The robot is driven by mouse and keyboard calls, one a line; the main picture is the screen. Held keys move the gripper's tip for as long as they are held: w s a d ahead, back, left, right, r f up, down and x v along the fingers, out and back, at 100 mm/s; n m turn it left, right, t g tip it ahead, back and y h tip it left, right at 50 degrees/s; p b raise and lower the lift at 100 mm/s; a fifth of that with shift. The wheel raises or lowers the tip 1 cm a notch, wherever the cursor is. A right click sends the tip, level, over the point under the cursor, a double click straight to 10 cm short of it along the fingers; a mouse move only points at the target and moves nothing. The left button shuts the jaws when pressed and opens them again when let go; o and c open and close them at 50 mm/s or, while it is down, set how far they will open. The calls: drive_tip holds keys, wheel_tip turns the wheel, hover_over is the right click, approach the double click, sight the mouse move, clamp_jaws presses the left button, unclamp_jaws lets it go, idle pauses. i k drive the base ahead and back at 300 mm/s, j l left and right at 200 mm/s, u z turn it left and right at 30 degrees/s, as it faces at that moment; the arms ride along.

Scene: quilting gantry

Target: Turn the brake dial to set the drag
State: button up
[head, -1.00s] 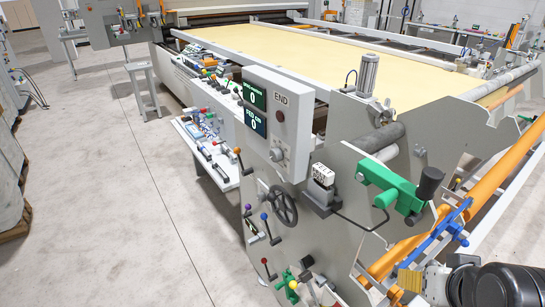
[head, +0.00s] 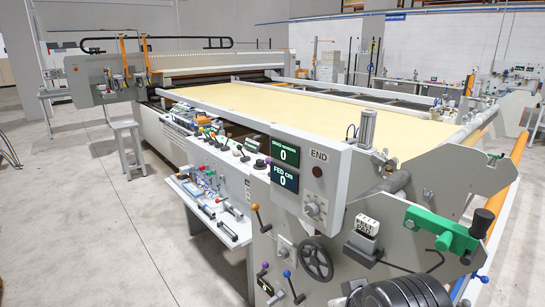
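A round dial (head: 313,209) with marks around it is on the face of the grey END panel (head: 323,163), below the two displays. I cannot read a brake label on it, so I cannot tell for sure that it is the brake dial. A black spoked handwheel (head: 316,258) is below it on the machine's side plate. My gripper is not in view. A dark rounded part at the bottom right edge seems to be my arm, and it hides the lower side plate.
The displays (head: 284,152) read 0. A green bracket with a black knob (head: 443,229) juts out at right, beside a small counter box (head: 366,226). Colored levers (head: 257,217) stick out left of the handwheel. A tool shelf (head: 215,215) lies further left. The floor (head: 80,230) at left is clear.

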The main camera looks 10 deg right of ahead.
sight(312, 209)
drive_tip(key=k+z, duration=0.1)
drive_tip(key=z, duration=0.3)
drive_tip(key=k+z, duration=0.15)
drive_tip(key=z, duration=0.3)
drive_tip(key=k+z, duration=0.1)
drive_tip(key=z, duration=0.3)
